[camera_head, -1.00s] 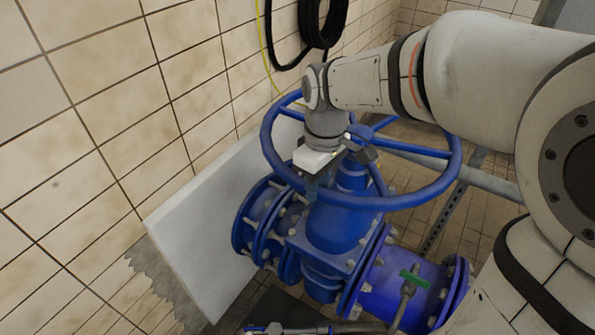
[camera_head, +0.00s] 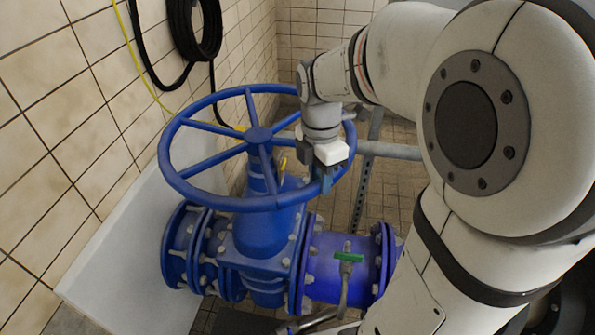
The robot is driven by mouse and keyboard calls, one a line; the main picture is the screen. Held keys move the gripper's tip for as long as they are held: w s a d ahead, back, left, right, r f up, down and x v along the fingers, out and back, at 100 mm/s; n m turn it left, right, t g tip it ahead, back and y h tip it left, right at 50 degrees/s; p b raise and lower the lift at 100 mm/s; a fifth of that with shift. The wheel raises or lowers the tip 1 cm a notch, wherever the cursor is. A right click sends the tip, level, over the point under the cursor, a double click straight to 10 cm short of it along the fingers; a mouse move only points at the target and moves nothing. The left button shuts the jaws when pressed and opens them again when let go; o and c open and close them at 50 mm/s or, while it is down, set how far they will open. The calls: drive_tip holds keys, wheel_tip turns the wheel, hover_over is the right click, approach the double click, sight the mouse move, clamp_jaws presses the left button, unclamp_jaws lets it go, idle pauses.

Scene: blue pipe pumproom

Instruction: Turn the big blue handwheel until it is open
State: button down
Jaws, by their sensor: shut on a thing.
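The big blue handwheel (camera_head: 183,189) lies roughly level on top of a blue valve (camera_head: 264,232). Its spokes meet at a central hub (camera_head: 259,134). My gripper (camera_head: 325,180) points down at the right front part of the wheel. It is shut on the handwheel there. My wrist and the gripper body hide part of the right side of the wheel, and the exact contact of the fingers is hard to see.
A white panel (camera_head: 120,265) leans by the tiled wall on the left. Black hose (camera_head: 196,40) and a yellow cable (camera_head: 128,52) hang on that wall.

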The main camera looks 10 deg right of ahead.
drive_tip(key=shift+w+d+n, duration=0.4)
drive_tip(key=shift+d+n, duration=0.1)
drive_tip(key=shift+d, duration=0.35)
drive_tip(key=c, duration=1.1)
unclamp_jaws()
drive_tip(key=shift+w, duration=0.1)
drive_tip(key=shift+c, duration=0.2)
drive_tip(key=r, duration=0.7)
drive_tip(key=shift+w+r, duration=0.2)
drive_tip(key=shift+r, duration=0.2)
